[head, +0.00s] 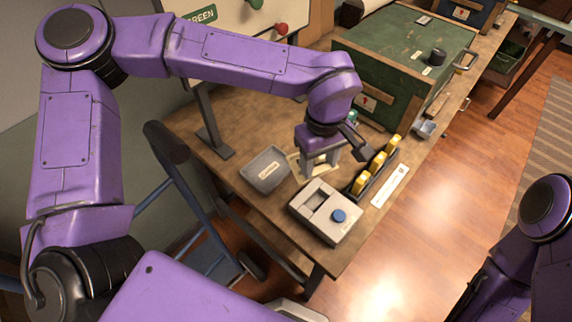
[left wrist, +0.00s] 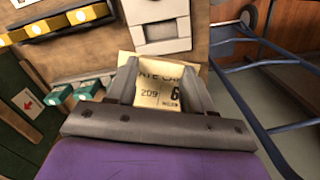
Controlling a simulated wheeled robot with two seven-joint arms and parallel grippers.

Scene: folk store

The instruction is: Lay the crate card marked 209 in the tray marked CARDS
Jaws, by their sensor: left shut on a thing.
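The card marked 209 (left wrist: 160,92) is cream with dark print. It sits between the two fingers of my left gripper (left wrist: 158,88), which is shut on it. In the head view my left gripper (head: 319,166) is low over the wooden bench, and a pale edge of the card (head: 296,163) shows beside it. Whether the card touches the bench I cannot tell. A grey tray (head: 246,178) with a small pale label, too small to read, stands just left of the gripper. My right arm shows at the lower right, but its gripper is out of view.
A pale grey device (head: 316,225) with a blue knob stands in front of the gripper. A black rack (head: 357,187) of yellow blocks is to its right, beside a white strip (head: 390,185). A large green crate (head: 400,65) stands behind. A grey post rises at the back left.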

